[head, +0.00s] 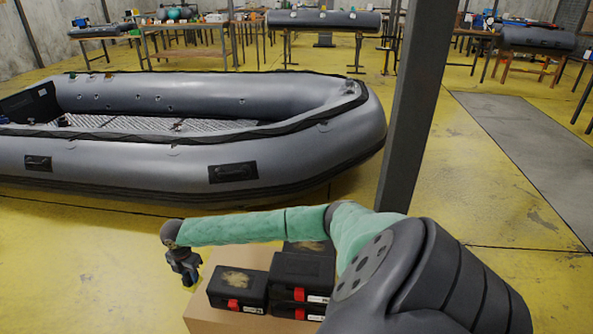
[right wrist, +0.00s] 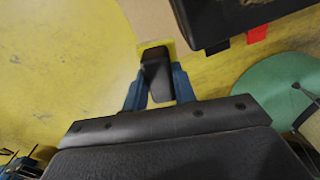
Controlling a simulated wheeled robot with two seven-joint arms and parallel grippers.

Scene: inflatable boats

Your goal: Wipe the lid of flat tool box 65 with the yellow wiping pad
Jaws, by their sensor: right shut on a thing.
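My right gripper (head: 186,278) points down just left of the tool boxes. In the right wrist view its blue fingers (right wrist: 158,92) are shut on the black handle of the yellow wiping pad (right wrist: 150,45). The pad is mostly hidden below the handle and is beside the boxes, not on a lid. A flat black tool box (head: 238,284) with a red latch and a brownish smudge on its lid is nearest the gripper. Another smudged black box (head: 310,247) is behind. The box numbers are too small to read. My left gripper is not in view.
The boxes stand on a tan surface (head: 215,320). Stacked black boxes (head: 300,270) are right of the nearest one. A grey inflatable boat (head: 130,155) lies beyond, and a dark post (head: 412,110) rises at right. Yellow floor is open to the left.

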